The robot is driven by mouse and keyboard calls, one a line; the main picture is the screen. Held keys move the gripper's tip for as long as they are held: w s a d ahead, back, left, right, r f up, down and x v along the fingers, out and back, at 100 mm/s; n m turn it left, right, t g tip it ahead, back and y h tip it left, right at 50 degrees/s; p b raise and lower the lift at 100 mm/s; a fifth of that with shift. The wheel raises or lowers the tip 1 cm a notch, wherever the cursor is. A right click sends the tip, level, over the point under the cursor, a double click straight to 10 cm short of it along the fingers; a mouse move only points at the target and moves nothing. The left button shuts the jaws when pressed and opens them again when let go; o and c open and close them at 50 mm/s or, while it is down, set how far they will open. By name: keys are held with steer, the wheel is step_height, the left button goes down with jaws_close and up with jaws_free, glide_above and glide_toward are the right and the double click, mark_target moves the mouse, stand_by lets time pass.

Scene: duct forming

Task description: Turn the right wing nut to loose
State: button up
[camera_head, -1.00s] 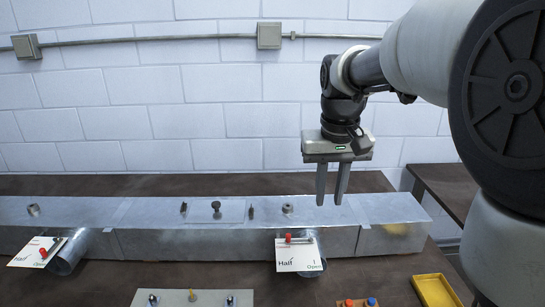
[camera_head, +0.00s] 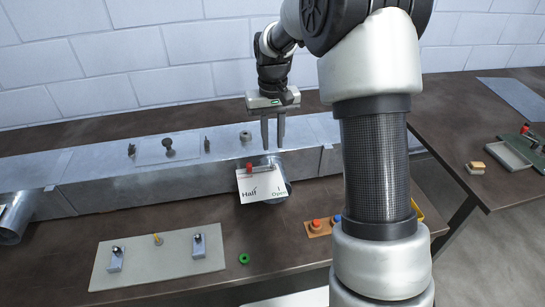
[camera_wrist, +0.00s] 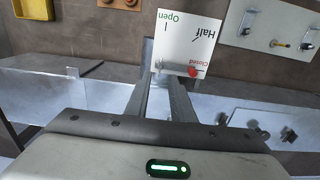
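The right wing nut (camera_head: 207,144) is a small dark upright piece on top of the long metal duct (camera_head: 80,187), just right of a flat cover plate (camera_head: 152,155) with a dark knob (camera_head: 168,147). A matching left wing nut (camera_head: 131,150) stands left of the plate. My gripper (camera_head: 273,147) points down at the duct's front edge, right of the right wing nut and apart from it. In the wrist view the fingers (camera_wrist: 160,82) show a gap with nothing between them. The right wing nut appears there as a small dark piece (camera_wrist: 221,118) right of the fingers.
A round fitting (camera_head: 245,135) sits on the duct between the right wing nut and my gripper. Below my gripper, a Half/Open card (camera_head: 262,188) with a red-tipped lever (camera_head: 250,168) fronts a branch pipe. A grey panel (camera_head: 155,262) lies on the table in front.

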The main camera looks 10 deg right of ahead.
mark_target(272, 161)
step_height(272, 161, down, 7)
steer(key=shift+r, duration=0.1)
stand_by(0.3)
jaws_close()
